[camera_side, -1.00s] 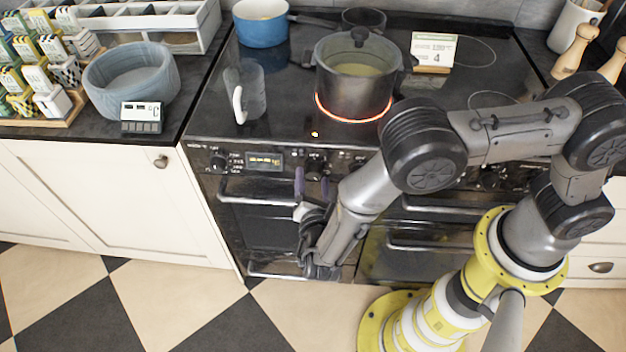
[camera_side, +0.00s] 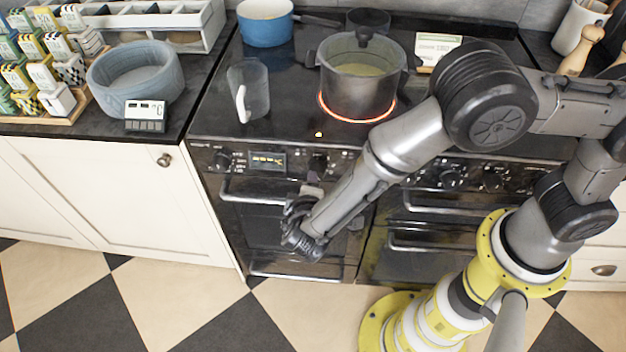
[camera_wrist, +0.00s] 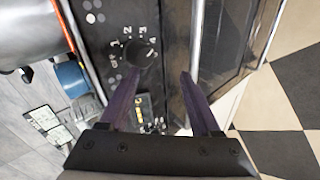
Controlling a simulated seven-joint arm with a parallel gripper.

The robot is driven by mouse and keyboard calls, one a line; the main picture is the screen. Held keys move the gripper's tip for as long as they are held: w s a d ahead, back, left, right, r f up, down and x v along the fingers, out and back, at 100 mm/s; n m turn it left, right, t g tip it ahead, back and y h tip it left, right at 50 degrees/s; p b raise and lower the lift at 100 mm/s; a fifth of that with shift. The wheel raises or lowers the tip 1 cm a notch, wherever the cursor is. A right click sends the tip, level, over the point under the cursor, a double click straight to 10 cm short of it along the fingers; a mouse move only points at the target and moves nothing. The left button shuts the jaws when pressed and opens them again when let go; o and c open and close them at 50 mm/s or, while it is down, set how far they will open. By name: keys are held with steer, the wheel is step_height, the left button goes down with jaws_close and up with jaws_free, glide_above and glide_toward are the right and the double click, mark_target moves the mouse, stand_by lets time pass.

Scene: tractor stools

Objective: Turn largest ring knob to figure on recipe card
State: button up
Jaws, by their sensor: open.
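A black ring knob (camera_side: 318,163) is on the stove's front panel below the lit ring; the wrist view shows this knob (camera_wrist: 141,53) with white figures around it. Its pointer setting is too small to read. My gripper (camera_wrist: 158,73) is open, with its two purple fingers apart. The left fingertip is close to the knob's lower edge in the picture; I cannot tell if they touch. The right fingertip is off to the side, near the oven handle. In the side view my wrist is below the knob.
More knobs (camera_side: 450,178) are farther right on the panel. Oven handles (camera_side: 250,193) stick out below the panel. A glass jug (camera_side: 250,92) and blue pan (camera_side: 265,25) are on the hob. The floor in front is clear.

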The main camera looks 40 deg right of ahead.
step_height(320, 180, up, 6)
steer(key=s+m+g+y, duration=0.1)
steer(key=s+m+g, duration=0.15)
steer(key=m, duration=1.45)
steer(key=shift+a+f+x, duration=0.1)
steer(key=shift+a+x, duration=0.05)
steer(key=shift+x, duration=1.45)
steer(key=shift+a+f+x, duration=0.1)
steer(key=shift+a+x, duration=0.05)
steer(key=shift+x, duration=1.45)
steer(key=shift+a+x, duration=0.1)
steer(key=shift+x, duration=1.5)
steer(key=shift+a, duration=0.1)
steer(key=c, duration=1)
